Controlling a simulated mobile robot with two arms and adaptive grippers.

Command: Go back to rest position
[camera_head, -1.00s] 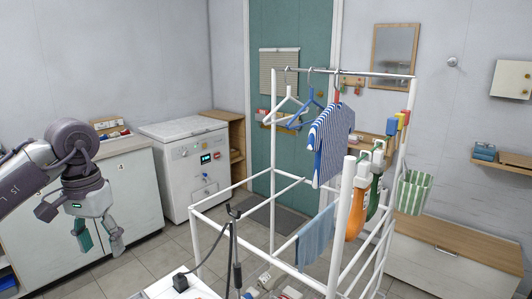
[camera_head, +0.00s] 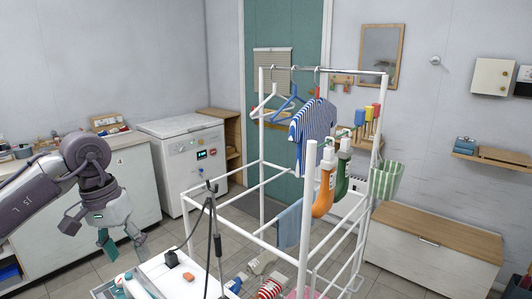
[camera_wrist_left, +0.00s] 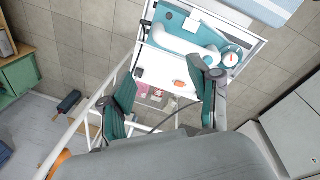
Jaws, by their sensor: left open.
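My left gripper (camera_head: 125,248) hangs from the arm at the left of the head view, with its teal-padded fingers pointing down. It is open and nothing is between the fingers. The gripper is in free air in front of the white counter and left of the drying rack (camera_head: 258,146). My right gripper is not in view.
A wooden-topped cabinet (camera_head: 435,247) is at the right. Several items lie on the floor beneath the rack.

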